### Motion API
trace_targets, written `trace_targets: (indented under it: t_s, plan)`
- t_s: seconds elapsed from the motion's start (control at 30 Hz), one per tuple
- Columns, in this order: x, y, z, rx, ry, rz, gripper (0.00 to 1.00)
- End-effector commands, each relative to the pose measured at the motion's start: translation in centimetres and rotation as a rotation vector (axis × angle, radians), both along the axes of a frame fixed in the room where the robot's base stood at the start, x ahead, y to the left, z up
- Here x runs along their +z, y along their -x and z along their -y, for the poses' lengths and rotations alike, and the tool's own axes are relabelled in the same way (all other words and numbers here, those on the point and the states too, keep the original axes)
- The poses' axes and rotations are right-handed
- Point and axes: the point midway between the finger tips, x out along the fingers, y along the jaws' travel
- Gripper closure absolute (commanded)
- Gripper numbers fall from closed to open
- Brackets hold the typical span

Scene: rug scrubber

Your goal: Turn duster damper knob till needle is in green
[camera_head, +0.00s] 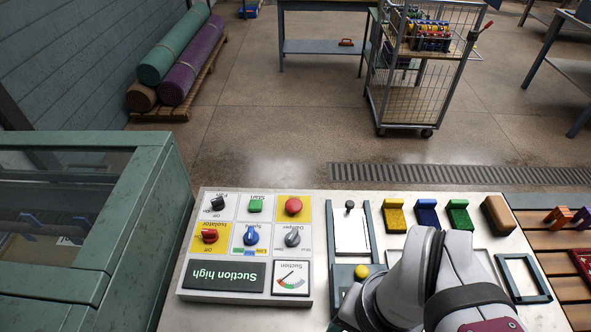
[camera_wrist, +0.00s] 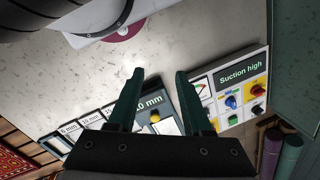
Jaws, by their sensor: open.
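The grey damper knob (camera_head: 292,237) is at the right of the middle row on the white control panel (camera_head: 206,285), whose labels appear upside down in the head view. The suction gauge (camera_head: 291,278) is just below it, with a thin slanted needle and a small coloured arc; which colour the needle meets is too small to tell. The display (camera_head: 224,276) reads "Suction high". In the wrist view, my gripper (camera_wrist: 157,73) is open and empty, apart from the panel. Its right finger partly covers the gauge (camera_wrist: 200,88), and the damper knob cannot be made out there.
The panel also has a red isolator knob (camera_head: 209,236), a blue speed knob (camera_head: 251,237), a black fan switch (camera_head: 217,203), a green start button (camera_head: 255,205) and a red button (camera_head: 293,206).

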Motion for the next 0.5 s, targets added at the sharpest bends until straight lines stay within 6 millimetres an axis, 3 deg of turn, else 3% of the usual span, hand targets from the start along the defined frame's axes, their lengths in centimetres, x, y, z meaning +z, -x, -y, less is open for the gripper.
trace_targets:
  t_s: [0.4, 0.47, 0.5]
  plan:
    - [0.0, 0.0, 0.0, 0.000, 0.000, 0.000, 0.50]
    - [0.4, -0.8, 0.0, 0.002, 0.004, -0.002, 0.50]
    - [1.0, -2.3, -0.1, 0.006, 0.012, -0.006, 0.50]
